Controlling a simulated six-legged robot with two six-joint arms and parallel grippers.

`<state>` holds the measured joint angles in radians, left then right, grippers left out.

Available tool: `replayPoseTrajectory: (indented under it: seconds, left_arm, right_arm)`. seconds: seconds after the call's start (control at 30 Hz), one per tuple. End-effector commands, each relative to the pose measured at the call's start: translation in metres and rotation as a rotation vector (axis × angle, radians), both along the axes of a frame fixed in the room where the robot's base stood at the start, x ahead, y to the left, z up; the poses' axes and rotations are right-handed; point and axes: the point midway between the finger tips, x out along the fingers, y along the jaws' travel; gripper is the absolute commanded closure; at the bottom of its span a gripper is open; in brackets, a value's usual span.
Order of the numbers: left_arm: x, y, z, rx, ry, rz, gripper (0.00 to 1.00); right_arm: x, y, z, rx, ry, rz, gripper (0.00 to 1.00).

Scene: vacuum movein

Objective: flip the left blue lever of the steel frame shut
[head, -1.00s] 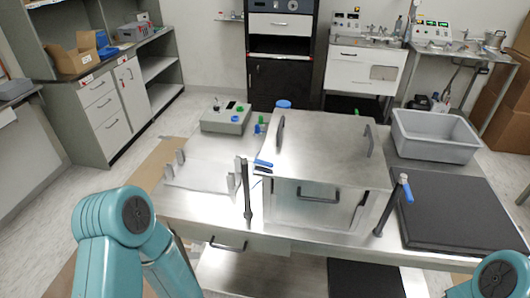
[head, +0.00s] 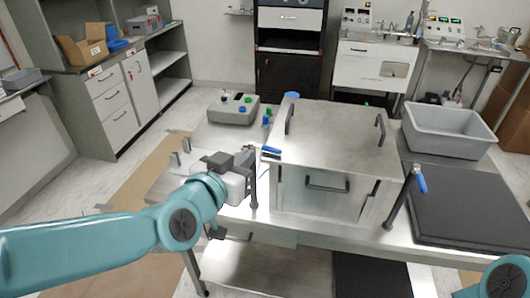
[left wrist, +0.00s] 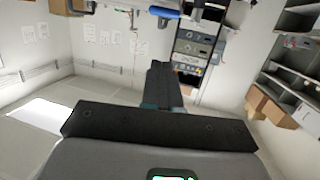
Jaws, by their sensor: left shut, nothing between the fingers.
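The steel frame (head: 330,150) is a box with black handles on the table. Its left blue lever (head: 271,150) lies at the box's upper left edge, near the top of a dark post (head: 253,185). A blue handle (left wrist: 165,13) also shows at the top of the left wrist view. The right blue lever (head: 421,184) tops a tilted dark rod at the box's right. My left gripper (head: 246,156) is just left of the left lever, shut and empty; contact cannot be told. Its closed dark fingers show in the left wrist view (left wrist: 160,75). My right gripper is out of view.
A grey control box (head: 233,110) with coloured knobs stands behind my left gripper. A grey bin (head: 450,148) and a black pad (head: 462,205) take up the table's right side. Shelving (head: 150,75) stands at the far left.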

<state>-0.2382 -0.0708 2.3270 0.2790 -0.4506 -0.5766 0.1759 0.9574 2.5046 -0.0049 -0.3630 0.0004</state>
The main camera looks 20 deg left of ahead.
Motion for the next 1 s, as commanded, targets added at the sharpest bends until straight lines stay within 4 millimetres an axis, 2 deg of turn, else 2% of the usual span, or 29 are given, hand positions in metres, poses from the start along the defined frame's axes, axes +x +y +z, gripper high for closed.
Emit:
replayPoseTrajectory:
  seconds: [0.1, 0.37, 0.43, 0.6, 1.0]
  left_arm:
    - [0.026, -0.005, -0.006, 0.001, 0.005, 0.000, 1.00]
    - [0.079, -0.015, -0.016, 0.000, 0.005, 0.000, 1.00]
    - [0.083, -0.016, -0.030, 0.001, 0.007, 0.001, 1.00]
    - [0.093, -0.018, -0.044, 0.001, 0.004, 0.000, 1.00]
    - [0.096, -0.018, -0.049, -0.001, 0.002, 0.000, 1.00]
  right_arm:
    - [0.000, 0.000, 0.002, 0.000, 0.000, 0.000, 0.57]
    - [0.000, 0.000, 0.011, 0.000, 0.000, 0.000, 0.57]
    - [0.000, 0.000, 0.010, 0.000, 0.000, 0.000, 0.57]
    - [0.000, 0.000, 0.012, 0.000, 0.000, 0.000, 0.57]
    - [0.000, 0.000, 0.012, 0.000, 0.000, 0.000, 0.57]
